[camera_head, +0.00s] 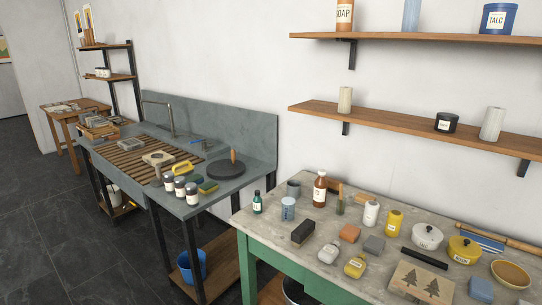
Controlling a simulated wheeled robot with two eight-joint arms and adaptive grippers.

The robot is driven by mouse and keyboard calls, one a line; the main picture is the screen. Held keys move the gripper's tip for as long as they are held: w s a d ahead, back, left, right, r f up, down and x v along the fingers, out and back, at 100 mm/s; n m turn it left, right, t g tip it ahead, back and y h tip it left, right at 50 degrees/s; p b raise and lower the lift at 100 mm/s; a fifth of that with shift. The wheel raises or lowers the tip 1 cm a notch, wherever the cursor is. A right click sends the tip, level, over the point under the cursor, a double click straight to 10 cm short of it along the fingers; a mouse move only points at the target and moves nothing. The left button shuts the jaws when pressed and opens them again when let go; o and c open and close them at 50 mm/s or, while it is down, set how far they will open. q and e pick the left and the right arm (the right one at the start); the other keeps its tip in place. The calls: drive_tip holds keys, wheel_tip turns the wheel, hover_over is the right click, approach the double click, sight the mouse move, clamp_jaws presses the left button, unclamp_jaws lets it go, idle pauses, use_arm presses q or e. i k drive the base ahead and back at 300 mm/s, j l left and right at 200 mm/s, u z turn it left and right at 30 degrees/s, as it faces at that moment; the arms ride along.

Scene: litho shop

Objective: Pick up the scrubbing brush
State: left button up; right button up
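No object can be told as the scrubbing brush with certainty at this size. A dark block (303,231) with a brush-like shape lies near the front left of the green-framed table (273,237). A yellow item with a handle-like top (182,168) lies on the grey sink bench (224,187), beside the wooden slats. A green and yellow block (207,187), perhaps a sponge, lies near the bench's front edge. A brown item (334,185) is partly hidden behind the brown bottle (320,188). Neither of my grippers shows.
Several jars (180,187) line the bench's front edge near a round dark plate (226,169). Bottles, pots and a tree-patterned block (421,283) crowd the table. Wall shelves (400,118) overhang its back. A blue bucket (191,266) stands below the bench. Dark floor at left is clear.

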sight(183, 171)
drive_tip(key=i+j+z, duration=0.15)
drive_tip(key=j+z, duration=0.2)
drive_tip(key=i+j+z, duration=0.1)
drive_tip(key=j+z, duration=0.6)
drive_tip(key=j, duration=0.15)
drive_tip(key=i+j+z, duration=0.2)
drive_tip(key=j, duration=0.95)
drive_tip(key=k+j+z, duration=0.2)
drive_tip(key=j, duration=0.9)
drive_tip(key=j+z, duration=0.2)
drive_tip(key=j, duration=1)
drive_tip(key=i+j, duration=0.1)
drive_tip(key=j, duration=0.65)
drive_tip(key=i+j, duration=0.15)
drive_tip(key=j, duration=0.2)
